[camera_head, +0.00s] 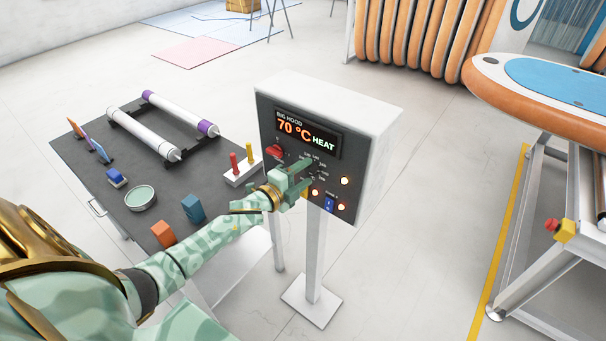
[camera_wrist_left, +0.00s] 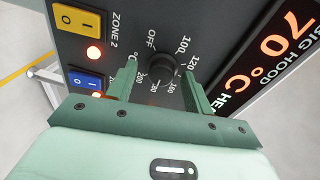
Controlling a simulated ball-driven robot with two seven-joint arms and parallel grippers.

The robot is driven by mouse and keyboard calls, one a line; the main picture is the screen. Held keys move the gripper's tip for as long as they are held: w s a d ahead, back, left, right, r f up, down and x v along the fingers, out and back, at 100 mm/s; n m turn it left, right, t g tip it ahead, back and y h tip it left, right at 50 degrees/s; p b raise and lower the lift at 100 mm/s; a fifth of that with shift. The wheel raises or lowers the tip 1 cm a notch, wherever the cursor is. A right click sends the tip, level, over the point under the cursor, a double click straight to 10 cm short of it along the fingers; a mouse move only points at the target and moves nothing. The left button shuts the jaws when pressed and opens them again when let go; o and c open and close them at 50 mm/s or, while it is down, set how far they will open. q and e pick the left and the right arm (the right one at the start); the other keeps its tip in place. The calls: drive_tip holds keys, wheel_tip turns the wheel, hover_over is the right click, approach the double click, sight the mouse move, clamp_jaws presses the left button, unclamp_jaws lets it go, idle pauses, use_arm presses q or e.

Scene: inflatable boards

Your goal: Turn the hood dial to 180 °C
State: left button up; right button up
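The control box (camera_head: 335,100) labelled BIG HOOD has a lit display (camera_head: 306,133) reading 70 °C HEAT. In the left wrist view the round black hood dial (camera_wrist_left: 161,71) sits on the dark panel, ringed by OFF and numbers such as 100, 120, 160 and 200. My left gripper (camera_wrist_left: 160,82) is open, with one green finger on each side of the dial and visible gaps to it. In the head view the left gripper (camera_head: 303,178) is at the panel and hides most of the dial. Its pointer is hard to read. My right gripper is not in view.
A red knob (camera_head: 275,151) sits left of the dial. Yellow (camera_wrist_left: 79,20) and blue (camera_wrist_left: 85,82) switches with lit orange lamps are close to the gripper. A dark worktable (camera_head: 95,190) with rollers and small items stands left; an orange-edged board (camera_head: 545,105) lies on a rack right.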

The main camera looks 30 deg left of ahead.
use_arm(q)
drive_tip(key=s+a+r, duration=0.1)
drive_tip(key=s+a, duration=0.1)
drive_tip(key=s, duration=1.4)
drive_tip(key=shift+a+r, duration=0.2)
drive_tip(key=shift+a, duration=0.2)
